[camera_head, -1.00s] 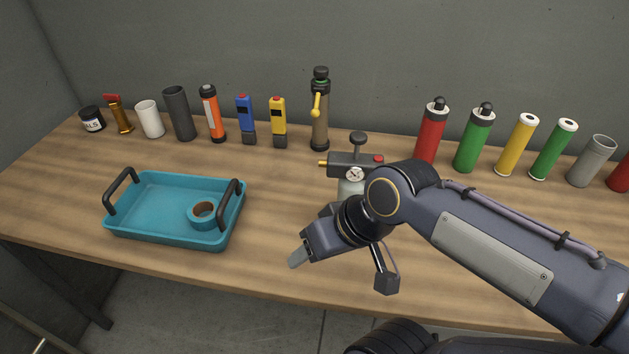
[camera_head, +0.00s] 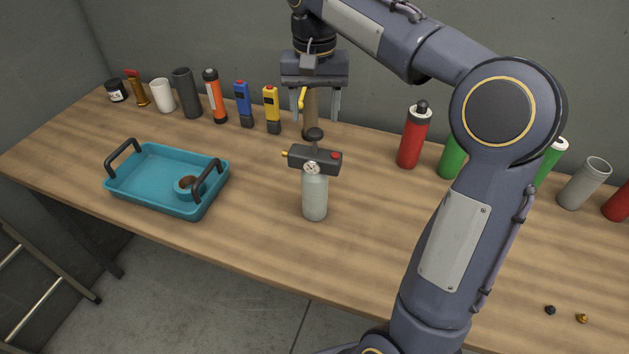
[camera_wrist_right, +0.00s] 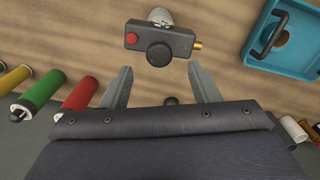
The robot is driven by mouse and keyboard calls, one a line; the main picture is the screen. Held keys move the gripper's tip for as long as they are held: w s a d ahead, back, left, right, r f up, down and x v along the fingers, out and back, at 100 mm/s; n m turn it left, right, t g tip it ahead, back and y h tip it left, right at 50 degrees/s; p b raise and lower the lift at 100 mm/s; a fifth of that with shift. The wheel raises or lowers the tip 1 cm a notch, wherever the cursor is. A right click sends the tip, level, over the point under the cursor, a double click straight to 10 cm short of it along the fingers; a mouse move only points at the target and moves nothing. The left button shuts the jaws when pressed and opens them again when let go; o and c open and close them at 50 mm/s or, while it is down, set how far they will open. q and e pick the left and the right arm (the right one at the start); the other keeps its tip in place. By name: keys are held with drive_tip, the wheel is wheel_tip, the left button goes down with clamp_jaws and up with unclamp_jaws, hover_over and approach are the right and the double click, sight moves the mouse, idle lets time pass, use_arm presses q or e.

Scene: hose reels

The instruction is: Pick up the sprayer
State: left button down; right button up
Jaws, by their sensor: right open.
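The sprayer (camera_head: 315,195) is a pale grey bottle standing upright on the table, with a dark head, a round gauge, a brass nozzle to the left, a red button and a black top knob. In the right wrist view its dark head (camera_wrist_right: 177,42) shows just beyond the fingertips, with the bottle mostly hidden beneath. My right gripper (camera_head: 310,117) is open and empty, pointing down above and behind the sprayer. Its two fingers also show in the wrist view (camera_wrist_right: 160,70), apart from the sprayer. My left gripper is not in view.
An olive cylinder (camera_head: 310,121) with a yellow lever stands behind the sprayer, partly hidden by my gripper. A teal tray (camera_head: 150,195) holding a tape roll (camera_head: 184,187) lies left. A red cylinder (camera_head: 413,138) and others stand right. The table around the sprayer's front is clear.

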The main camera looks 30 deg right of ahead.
sight(315, 131)
drive_tip(key=f, duration=0.6)
drive_tip(key=shift+s, duration=0.2)
clamp_jaws()
